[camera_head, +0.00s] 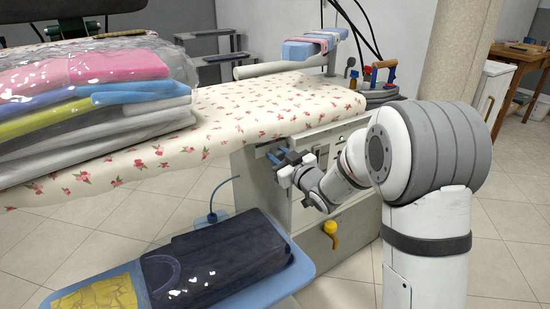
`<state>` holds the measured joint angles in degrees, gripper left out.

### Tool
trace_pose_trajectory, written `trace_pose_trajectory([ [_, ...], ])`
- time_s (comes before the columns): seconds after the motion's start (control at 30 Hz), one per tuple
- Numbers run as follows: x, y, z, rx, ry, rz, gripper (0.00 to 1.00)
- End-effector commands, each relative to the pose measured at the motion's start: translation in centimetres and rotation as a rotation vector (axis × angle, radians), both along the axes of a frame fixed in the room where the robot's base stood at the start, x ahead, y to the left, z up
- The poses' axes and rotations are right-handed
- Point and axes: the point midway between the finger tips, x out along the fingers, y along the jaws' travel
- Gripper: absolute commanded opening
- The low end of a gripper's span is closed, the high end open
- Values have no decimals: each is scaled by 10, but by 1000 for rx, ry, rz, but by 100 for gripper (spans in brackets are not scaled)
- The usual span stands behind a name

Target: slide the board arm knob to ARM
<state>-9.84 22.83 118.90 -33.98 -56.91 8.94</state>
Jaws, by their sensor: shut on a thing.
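My gripper (278,157) is at the upper front of the grey cabinet (262,193) under the ironing board (235,115). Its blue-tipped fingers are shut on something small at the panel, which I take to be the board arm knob. The fingers and wrist hide the knob, and I cannot read its position or any ARM marking. The board has a cream cover with red flowers.
Plastic-wrapped folded clothes (90,90) are piled on the board's left. A blue tray (290,268) with dark folded cloth (215,265) juts out below my gripper. A yellow lever (330,229) sticks out low on the cabinet. Tiled floor is clear at right.

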Motion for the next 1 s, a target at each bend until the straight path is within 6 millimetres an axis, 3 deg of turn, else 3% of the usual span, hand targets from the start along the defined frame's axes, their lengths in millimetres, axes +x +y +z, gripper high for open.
trace_pose_trajectory([
  [0.03,0,1,0,1,1,1,0],
  [0.07,-1,1,0,1,1,2,29],
  [0.3,-2,5,0,0,2,8,48],
  [0.63,-8,1,0,0,2,9,48],
  [1.0,-54,-35,1,0,3,8,48],
])
